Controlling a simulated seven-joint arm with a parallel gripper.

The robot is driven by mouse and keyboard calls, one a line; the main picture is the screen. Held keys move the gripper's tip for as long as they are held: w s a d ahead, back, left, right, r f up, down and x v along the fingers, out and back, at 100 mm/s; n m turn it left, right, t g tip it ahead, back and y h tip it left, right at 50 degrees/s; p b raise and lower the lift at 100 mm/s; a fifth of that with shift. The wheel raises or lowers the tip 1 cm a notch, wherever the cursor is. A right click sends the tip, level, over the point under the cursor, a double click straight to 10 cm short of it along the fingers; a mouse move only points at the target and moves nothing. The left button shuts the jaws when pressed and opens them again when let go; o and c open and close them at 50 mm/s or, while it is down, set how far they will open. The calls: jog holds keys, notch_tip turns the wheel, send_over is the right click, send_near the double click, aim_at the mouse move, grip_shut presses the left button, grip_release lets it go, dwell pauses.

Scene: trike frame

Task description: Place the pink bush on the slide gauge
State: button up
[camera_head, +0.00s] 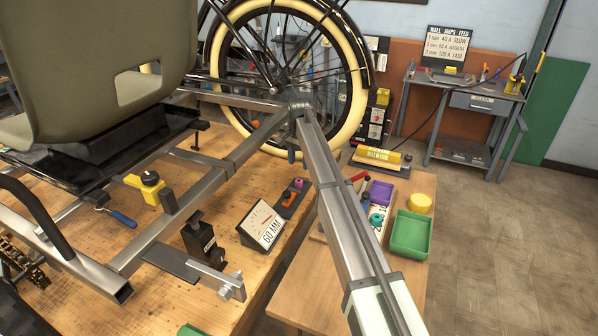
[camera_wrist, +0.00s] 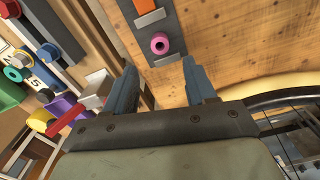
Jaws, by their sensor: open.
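The pink bush (camera_wrist: 160,43) shows as a ring with a dark hole in the wrist view. It is on the dark strip (camera_wrist: 174,37) with orange parts, which looks like the slide gauge. In the head view the small pink bush (camera_head: 298,183) is at the far end of this strip (camera_head: 284,212), beside an orange part. My gripper (camera_wrist: 160,66) is open and empty, its blue fingers spread apart. The bush appears beyond and between the fingertips, not touched.
A dial box (camera_head: 262,224) marked 60 MM stands left of the strip. The trike frame (camera_head: 235,160) and wheel (camera_head: 350,100) are close to my gripper.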

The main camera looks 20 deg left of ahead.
jog(key=shift+r, duration=1.6)
